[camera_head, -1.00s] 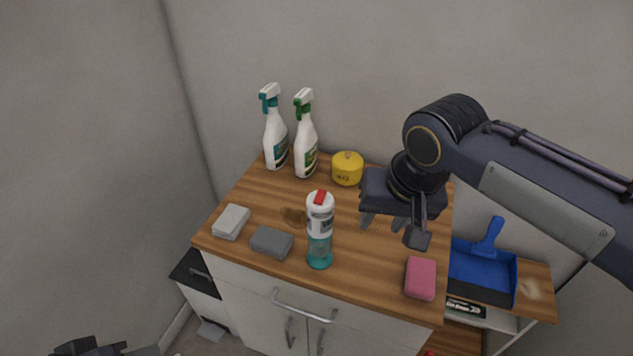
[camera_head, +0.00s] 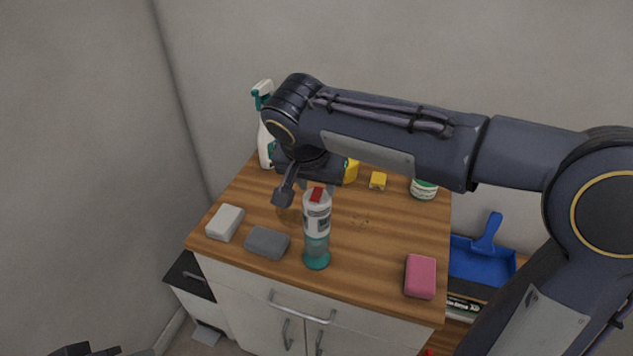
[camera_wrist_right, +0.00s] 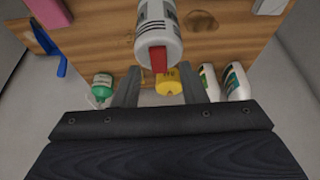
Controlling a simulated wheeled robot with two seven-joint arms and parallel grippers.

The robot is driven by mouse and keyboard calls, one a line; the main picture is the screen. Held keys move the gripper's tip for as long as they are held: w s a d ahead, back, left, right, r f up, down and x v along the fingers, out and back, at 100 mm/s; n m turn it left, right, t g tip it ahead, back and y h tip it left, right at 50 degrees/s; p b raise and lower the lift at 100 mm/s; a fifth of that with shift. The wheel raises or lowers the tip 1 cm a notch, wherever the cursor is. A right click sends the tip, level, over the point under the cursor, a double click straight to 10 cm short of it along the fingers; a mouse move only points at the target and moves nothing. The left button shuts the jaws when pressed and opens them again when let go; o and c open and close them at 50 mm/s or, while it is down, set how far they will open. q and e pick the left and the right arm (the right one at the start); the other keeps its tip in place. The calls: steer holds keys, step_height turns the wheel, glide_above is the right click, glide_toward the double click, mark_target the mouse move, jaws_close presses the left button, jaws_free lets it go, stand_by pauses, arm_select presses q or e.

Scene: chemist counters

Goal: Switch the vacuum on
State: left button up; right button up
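An upright white and teal appliance with a red tab on top, which looks like the vacuum (camera_head: 317,245), stands on the wooden counter top. In the right wrist view the vacuum (camera_wrist_right: 158,25) is at the top centre, its red tab facing the camera. My right gripper (camera_head: 306,194) is just behind and above the vacuum's top in the head view. In the wrist view its fingers (camera_wrist_right: 166,88) are spread apart with nothing held, and the vacuum lies beyond them. Only a dark piece of my left arm (camera_head: 95,351) shows at the bottom left; its fingers cannot be made out.
A white sponge (camera_head: 225,222), a grey sponge (camera_head: 267,243) and a pink sponge (camera_head: 420,276) lie along the counter's front. A yellow pot (camera_wrist_right: 170,80), spray bottles (camera_wrist_right: 237,82) and a green-white container (camera_head: 424,188) stand behind. A blue dustpan (camera_head: 480,262) is at right.

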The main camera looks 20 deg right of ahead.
steer(key=shift+w+f, duration=0.1)
steer(key=shift+f, duration=0.15)
steer(key=shift+c, duration=0.2)
jaws_close()
steer(key=p, duration=0.1)
steer(key=g+p, duration=0.1)
steer(key=g+y+p, duration=0.1)
steer(key=p, duration=0.1)
steer(key=shift+w+d+r, duration=0.25)
steer(key=shift+w+r, duration=0.05)
steer(key=shift+r, duration=0.05)
steer(key=shift+f+g+y+p, duration=0.15)
steer(key=shift+g+y+p, duration=0.15)
steer(key=shift+g+p, duration=0.1)
steer(key=shift+f, duration=0.2)
